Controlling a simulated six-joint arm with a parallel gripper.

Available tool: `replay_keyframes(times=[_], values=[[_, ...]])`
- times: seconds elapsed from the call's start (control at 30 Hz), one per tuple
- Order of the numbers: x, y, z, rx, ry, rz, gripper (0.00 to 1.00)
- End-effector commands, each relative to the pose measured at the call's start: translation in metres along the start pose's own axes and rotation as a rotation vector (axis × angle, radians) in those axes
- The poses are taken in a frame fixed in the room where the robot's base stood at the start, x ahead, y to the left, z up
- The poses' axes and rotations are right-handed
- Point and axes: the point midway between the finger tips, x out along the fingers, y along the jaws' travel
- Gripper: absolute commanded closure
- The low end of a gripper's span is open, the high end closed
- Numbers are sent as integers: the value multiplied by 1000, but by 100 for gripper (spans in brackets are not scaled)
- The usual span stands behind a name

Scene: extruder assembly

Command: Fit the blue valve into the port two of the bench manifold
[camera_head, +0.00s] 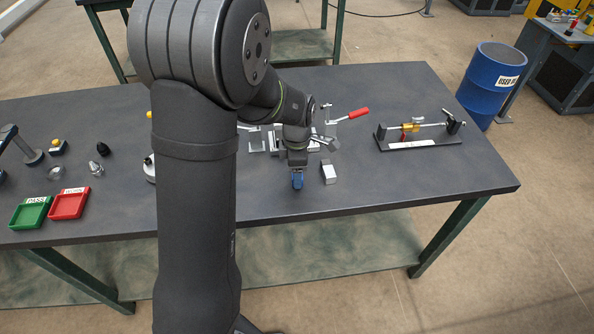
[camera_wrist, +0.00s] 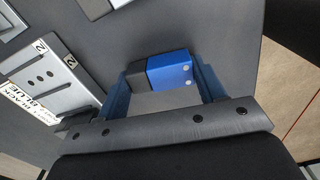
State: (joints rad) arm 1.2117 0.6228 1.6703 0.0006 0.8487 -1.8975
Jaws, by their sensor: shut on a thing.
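My gripper (camera_head: 297,180) is low over the front middle of the dark bench. The wrist view shows my gripper (camera_wrist: 165,82) shut on the blue valve (camera_wrist: 169,69), a blue block with two pale dots and a dark grey end. The valve also shows as a small blue patch in the head view (camera_head: 298,181). A silver plate (camera_wrist: 47,78) at the left of the wrist view has several dark holes, "2" tags and a label reading BLACK and BLUE. It looks like part of the manifold, apart from the valve. I cannot tell the valve's height above the bench.
A silver block (camera_head: 329,172) stands just right of my gripper. Silver fixtures with a red-handled clamp (camera_head: 357,113) are behind it. A black-based rig (camera_head: 418,140) is at the right. A green tray (camera_head: 30,213) and red tray (camera_head: 69,203) lie left. The front right bench is clear.

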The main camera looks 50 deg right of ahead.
Motion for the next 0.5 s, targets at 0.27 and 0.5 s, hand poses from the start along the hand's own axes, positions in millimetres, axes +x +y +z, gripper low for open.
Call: replay_keyframes(times=[0.27,0.5], values=[[-36,1,0,0,-2,5,62],[-69,-38,36,7,-2,4,62]])
